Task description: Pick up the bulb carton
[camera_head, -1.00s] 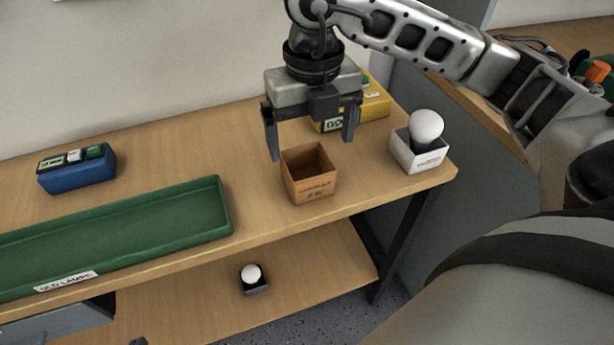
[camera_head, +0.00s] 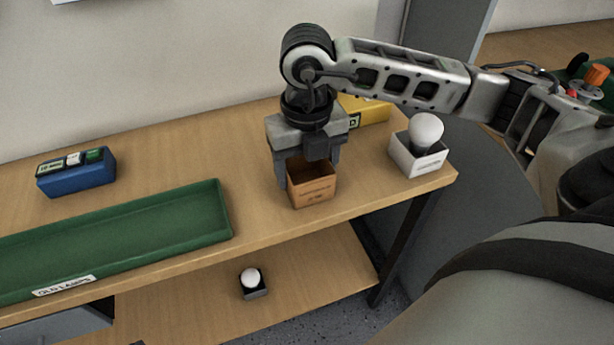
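The bulb carton (camera_head: 313,192) is a small, open-topped brown cardboard box with dark print on its front. It stands upright on the wooden table near the front edge, right of the green tray. My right gripper (camera_head: 309,168) points down over it. One finger is against the carton's left side and the other is at its right side, so it looks shut on the carton. The gripper hides the carton's back rim and part of its inside. I see no gap between the carton and the table. My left gripper is not in view.
A white box with a bulb (camera_head: 425,130) stands close to the right, at the table corner. A yellow box (camera_head: 367,113) is behind the gripper. The green tray (camera_head: 130,232) and blue box (camera_head: 78,178) are left. Another bulb (camera_head: 250,278) sits on the lower shelf.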

